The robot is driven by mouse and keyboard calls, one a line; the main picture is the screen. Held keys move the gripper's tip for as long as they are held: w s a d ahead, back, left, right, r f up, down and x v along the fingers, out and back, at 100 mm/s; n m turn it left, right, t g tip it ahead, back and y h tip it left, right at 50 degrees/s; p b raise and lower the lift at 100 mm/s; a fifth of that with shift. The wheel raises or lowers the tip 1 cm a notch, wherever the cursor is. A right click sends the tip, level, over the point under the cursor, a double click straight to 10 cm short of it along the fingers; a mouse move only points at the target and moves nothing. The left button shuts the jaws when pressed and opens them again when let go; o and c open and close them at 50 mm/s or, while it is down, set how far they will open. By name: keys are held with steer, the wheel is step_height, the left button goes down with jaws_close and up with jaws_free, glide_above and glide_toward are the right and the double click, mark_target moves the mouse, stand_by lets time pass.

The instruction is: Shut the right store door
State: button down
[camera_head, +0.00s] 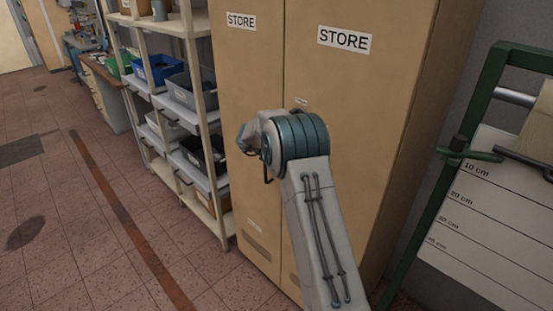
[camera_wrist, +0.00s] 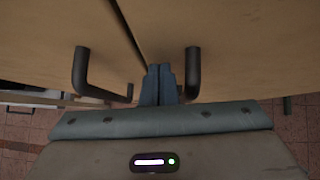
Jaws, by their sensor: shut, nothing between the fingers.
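The tan store cabinet has a left door (camera_head: 245,75) and a right door (camera_head: 365,90), each with a STORE label. In the head view the right door looks flush or nearly flush with the left; a small gap cannot be ruled out. In the wrist view the right door (camera_wrist: 225,35) and left door (camera_wrist: 50,25) meet at a dark slanting seam. A dark right handle (camera_wrist: 192,75) and left handle (camera_wrist: 85,75) stand out from them. My gripper (camera_wrist: 160,70) is shut and empty between the handles, close to the seam. Contact with the right door cannot be told. My arm hides the handles in the head view.
Shelves (camera_head: 165,27) with bins, including a blue bin (camera_head: 158,70), stand left of the cabinet. A green-framed board (camera_head: 490,200) with centimetre marks stands at the right.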

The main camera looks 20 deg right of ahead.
steer(key=shift+w+d+r, duration=0.15)
steer(key=shift+d, duration=0.2)
